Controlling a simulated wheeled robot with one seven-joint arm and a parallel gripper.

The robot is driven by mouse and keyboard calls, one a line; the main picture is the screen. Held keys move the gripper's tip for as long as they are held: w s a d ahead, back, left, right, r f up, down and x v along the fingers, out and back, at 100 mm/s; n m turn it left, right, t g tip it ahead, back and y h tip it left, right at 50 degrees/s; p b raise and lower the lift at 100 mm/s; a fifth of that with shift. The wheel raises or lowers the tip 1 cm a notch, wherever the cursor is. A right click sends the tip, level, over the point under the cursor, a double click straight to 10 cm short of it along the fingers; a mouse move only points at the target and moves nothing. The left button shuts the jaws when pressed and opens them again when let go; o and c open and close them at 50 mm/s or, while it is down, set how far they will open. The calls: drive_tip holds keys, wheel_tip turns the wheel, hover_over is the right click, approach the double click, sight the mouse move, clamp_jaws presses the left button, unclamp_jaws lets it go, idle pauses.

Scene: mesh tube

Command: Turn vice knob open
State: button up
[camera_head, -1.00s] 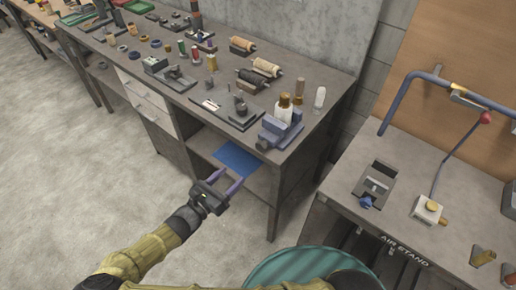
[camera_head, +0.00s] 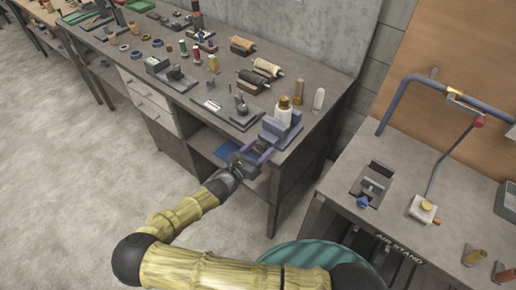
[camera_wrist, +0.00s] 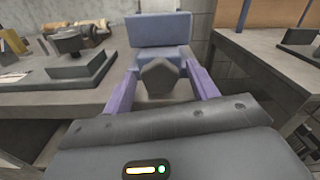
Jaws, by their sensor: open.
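A blue vice (camera_head: 285,129) stands at the front right edge of the left workbench, with a white bottle with a gold cap at it. In the wrist view the vice body (camera_wrist: 160,40) is straight ahead. Its dark grey, faceted knob (camera_wrist: 158,76) faces me. My gripper (camera_head: 262,149) is open at the front of the vice. In the wrist view its two purple fingers (camera_wrist: 161,74) lie to the left and right of the knob. I cannot tell whether they touch it. In the head view the knob is mostly hidden by my gripper.
The workbench (camera_head: 225,125) holds spools, cylinders and small fixtures left of the vice. A second bench (camera_head: 420,190) on the right carries a small grey clamp with a blue knob (camera_head: 362,202) and bent blue tubing (camera_head: 412,82). A green round bin (camera_head: 300,255) stands below.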

drive_tip(key=c, duration=1)
drive_tip(key=shift+n+p, duration=0.35)
drive_tip(key=shift+n, duration=0.15)
drive_tip(key=n+p, duration=0.1)
drive_tip(key=n, duration=0.1)
drive_tip(key=shift+r+n+p, duration=0.1)
drive_tip(key=shift+n+p, duration=0.2)
drive_tip(key=shift+p, duration=0.05)
drive_tip(key=n+p, duration=0.1)
drive_tip(key=n, duration=0.3)
drive_tip(key=shift+a+n+p, duration=0.1)
drive_tip(key=shift+n+p, duration=0.2)
drive_tip(key=n, duration=0.4)
drive_tip(key=shift+p, duration=0.4)
drive_tip(key=n, duration=0.5)
